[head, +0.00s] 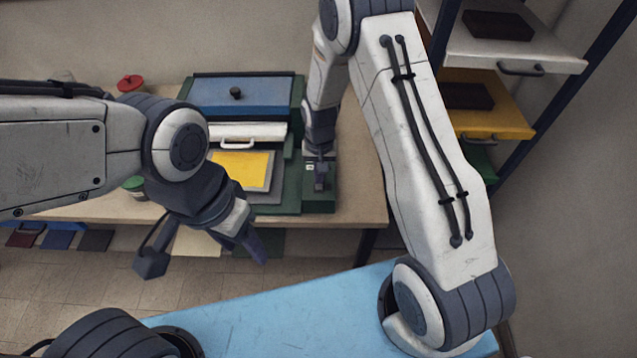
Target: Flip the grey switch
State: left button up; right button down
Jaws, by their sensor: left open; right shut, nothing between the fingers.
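A dark green machine (290,203) stands on the wooden table, with a narrow green panel on its right side. My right gripper (320,186) points down at this panel. It is shut with nothing visible between its fingers, and its fingertips are at or just above the panel. I cannot pick out the grey switch; the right gripper covers that part of the panel. A small pale mark shows beside the fingers. My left gripper (204,256) is open and empty, its fingers spread in front of the table's front edge, away from the machine.
The machine has a blue lid (215,94) with a black knob, a white bar handle (238,143) and a yellow sheet (238,166) on a grey plate. A red-topped item (130,83) stands at the table's back left. Shelves (490,50) stand at the right.

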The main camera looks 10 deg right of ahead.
aim_at(319, 187)
jog(key=shift+f+b, duration=0.8)
jog(key=shift+f, duration=0.3)
dwell(0.4)
jog(key=shift+r, duration=0.15)
jog(key=shift+r+p, duration=2.65)
jog(key=shift+r, duration=0.8)
jog(key=s+a+r+n+b, duration=0.5)
jog(key=s+a+r+b, duration=0.2)
jog(key=s+a+r, duration=0.3)
jog(key=s+d+n+y+b, duration=0.1)
jog(key=s+n+b, duration=0.3)
jog(key=s, duration=1.2)
jog(key=shift+s+r+n+b, duration=0.3)
jog(key=shift+s+r+n, duration=0.1)
jog(key=shift+n, duration=0.3)
